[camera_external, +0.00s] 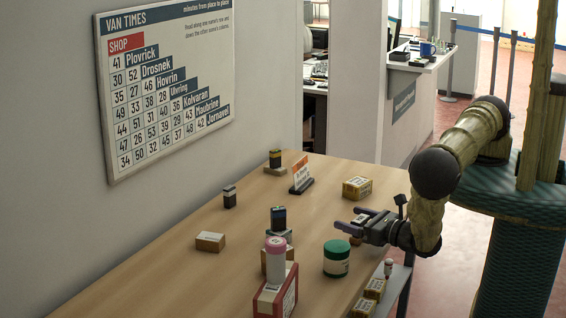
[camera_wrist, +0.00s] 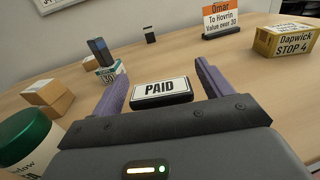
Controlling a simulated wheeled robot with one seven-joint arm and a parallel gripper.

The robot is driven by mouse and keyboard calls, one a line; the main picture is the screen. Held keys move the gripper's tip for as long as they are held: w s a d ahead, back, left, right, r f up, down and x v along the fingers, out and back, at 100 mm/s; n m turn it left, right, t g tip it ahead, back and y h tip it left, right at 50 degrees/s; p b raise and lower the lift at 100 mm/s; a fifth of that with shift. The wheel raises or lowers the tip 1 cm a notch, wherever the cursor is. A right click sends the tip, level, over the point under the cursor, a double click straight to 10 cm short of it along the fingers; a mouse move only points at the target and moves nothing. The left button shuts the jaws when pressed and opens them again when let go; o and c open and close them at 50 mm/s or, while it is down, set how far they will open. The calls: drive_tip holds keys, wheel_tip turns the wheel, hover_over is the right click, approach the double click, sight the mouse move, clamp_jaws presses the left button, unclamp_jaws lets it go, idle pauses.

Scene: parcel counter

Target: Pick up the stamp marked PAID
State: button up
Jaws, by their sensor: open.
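The stamp marked PAID (camera_wrist: 161,88) is a dark block with a white label, on the wooden table. In the wrist view it lies between the two purple fingers of my gripper (camera_wrist: 158,76), with visible gaps on both sides. My gripper is open and its fingers do not grip the stamp. In the external view my gripper (camera_external: 348,218) is low over the right side of the table. A small pale patch shows between its fingers there, too small to read.
A green jar (camera_external: 337,259) stands close to my gripper, left of it in the wrist view. A yellow Dapwick box (camera_external: 357,188) and an orange-topped sign (camera_external: 301,174) stand farther back. Small cartons (camera_wrist: 47,95) stand left.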

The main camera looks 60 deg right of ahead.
drive_tip(key=shift+w, duration=0.1)
drive_tip(key=c, duration=1.1)
drive_tip(key=shift+o, duration=0.2)
drive_tip(key=shift+r, duration=0.1)
wheel_tip(320, 180, up, 10)
drive_tip(key=p, duration=0.9)
